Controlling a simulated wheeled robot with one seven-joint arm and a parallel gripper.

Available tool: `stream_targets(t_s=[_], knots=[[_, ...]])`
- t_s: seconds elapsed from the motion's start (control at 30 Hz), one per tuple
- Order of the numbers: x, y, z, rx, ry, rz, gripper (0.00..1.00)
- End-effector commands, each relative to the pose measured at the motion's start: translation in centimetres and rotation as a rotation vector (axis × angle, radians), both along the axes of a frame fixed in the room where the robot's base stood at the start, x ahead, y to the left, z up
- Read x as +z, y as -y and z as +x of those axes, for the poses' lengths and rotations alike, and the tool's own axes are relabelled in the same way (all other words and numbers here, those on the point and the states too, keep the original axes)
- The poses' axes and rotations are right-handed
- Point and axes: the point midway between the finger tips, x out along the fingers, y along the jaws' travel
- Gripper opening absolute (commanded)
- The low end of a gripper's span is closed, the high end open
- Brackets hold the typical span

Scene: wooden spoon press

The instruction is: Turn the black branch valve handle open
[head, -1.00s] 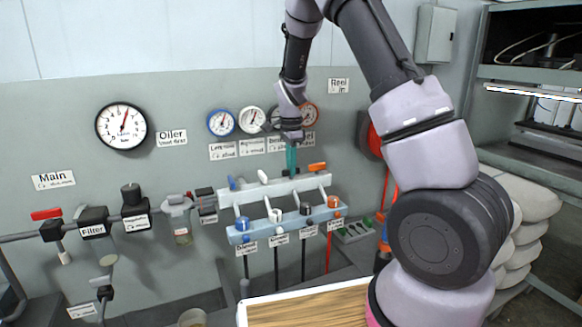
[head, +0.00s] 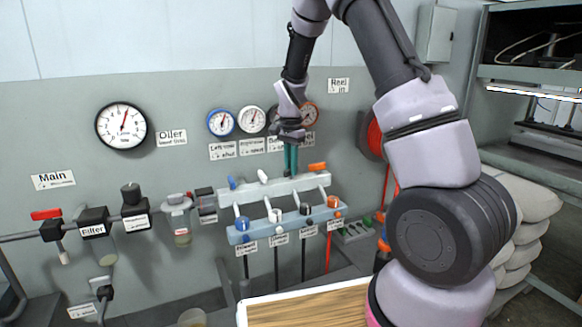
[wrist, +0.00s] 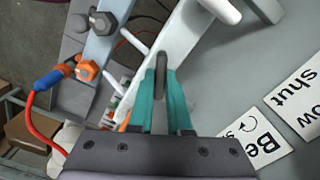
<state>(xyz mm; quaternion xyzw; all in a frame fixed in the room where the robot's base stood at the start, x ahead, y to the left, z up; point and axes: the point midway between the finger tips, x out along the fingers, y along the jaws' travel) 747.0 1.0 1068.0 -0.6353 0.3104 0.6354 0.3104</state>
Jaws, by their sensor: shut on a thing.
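The black branch valve handle (wrist: 161,74) shows in the wrist view as a dark, narrow, rounded lever on the white manifold bar (wrist: 190,38). My gripper (wrist: 163,85) has its two teal fingers shut on this handle, one on each side. In the head view, my gripper (head: 291,168) points down at the upper manifold bar (head: 250,191), between the white handle (head: 263,176) and the orange handle (head: 317,166). There the black handle is hidden by the fingers.
The blue handle (head: 232,183) is further left on the bar. A lower bar (head: 240,238) with several couplings sits below. Pressure gauges (head: 221,122) and labels are on the wall behind my gripper. A wooden board (head: 310,307) is in front.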

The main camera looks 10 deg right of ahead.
Motion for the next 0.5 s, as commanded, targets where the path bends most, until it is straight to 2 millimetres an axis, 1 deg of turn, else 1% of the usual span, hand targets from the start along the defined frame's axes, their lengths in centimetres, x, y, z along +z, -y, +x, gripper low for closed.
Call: stream_targets(t_s=[0.5], knots=[[0.08,0.04,0.07,0.488,0.002,0.001,0.0]])
